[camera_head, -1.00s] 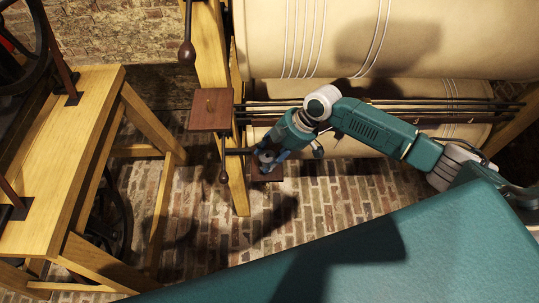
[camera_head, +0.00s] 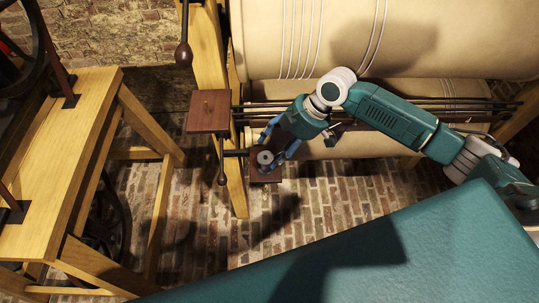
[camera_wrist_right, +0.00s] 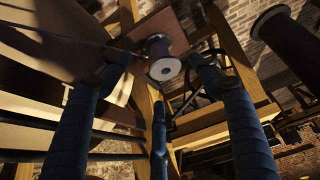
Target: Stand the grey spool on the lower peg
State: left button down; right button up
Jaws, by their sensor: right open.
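The grey spool (camera_head: 265,157) stands upright on the lower brown plate (camera_head: 268,176), with its round end up. In the right wrist view the spool (camera_wrist_right: 163,58) shows its pale end with a small hole, against the brown plate. The lower peg is not distinct, so I cannot tell how it sits in the spool. My right gripper (camera_head: 281,142) is open, just above and right of the spool in the head view. In the wrist view its blue fingers are spread with clear gaps to the spool. My left gripper is not in view.
A higher brown plate (camera_head: 208,112) with a short peg sits on the wooden post (camera_head: 236,188). A dark lever with a knob (camera_head: 222,179) hangs beside the spool. Black rods and a large cream roller (camera_head: 345,40) lie behind my arm. A wooden bench (camera_head: 60,150) stands left.

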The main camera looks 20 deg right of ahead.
jog(key=v, duration=0.6)
jog(key=shift+r, duration=0.15)
jog(key=shift+d, duration=0.1)
